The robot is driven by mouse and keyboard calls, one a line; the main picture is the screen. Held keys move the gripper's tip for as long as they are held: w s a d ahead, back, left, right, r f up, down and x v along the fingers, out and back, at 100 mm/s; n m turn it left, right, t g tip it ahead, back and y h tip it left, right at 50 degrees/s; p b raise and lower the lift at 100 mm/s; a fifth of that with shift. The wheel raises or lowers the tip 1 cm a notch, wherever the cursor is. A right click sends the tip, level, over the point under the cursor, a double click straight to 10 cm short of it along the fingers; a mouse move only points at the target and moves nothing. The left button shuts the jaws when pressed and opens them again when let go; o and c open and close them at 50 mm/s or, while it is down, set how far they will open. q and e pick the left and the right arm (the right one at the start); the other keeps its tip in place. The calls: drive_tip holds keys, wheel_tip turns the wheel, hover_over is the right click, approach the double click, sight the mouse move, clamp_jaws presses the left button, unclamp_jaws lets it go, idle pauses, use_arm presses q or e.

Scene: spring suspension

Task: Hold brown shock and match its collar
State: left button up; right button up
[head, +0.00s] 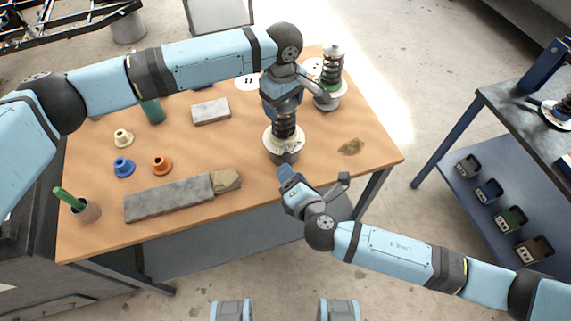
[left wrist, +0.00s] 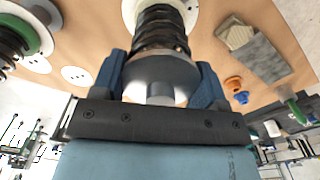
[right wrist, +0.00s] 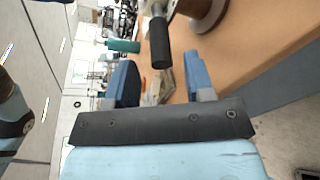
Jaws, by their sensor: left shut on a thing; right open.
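My left gripper (head: 283,103) is shut on the top end of a shock with a dark coil spring (head: 284,126). The shock stands upright over the table's front right part, with a pale round plate (head: 270,138) around its lower part. In the left wrist view its grey cap (left wrist: 160,72) sits between the fingers. Its brown colour is not clear. Cream (head: 123,137), blue (head: 123,167) and orange (head: 161,165) flanged collars stand at the left of the table. My right gripper (head: 288,178) is open and empty at the table's front edge, just below the shock.
A second shock with a green collar (head: 329,84) stands behind right. Grey blocks (head: 169,197) (head: 211,111), a stone piece (head: 226,180), a cup with a green rod (head: 86,210) and a green cylinder (head: 153,111) are on the table. A side shelf (head: 460,200) stands right.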

drive_tip(key=v, duration=0.7)
use_arm(q)
drive_tip(key=o, duration=1.1)
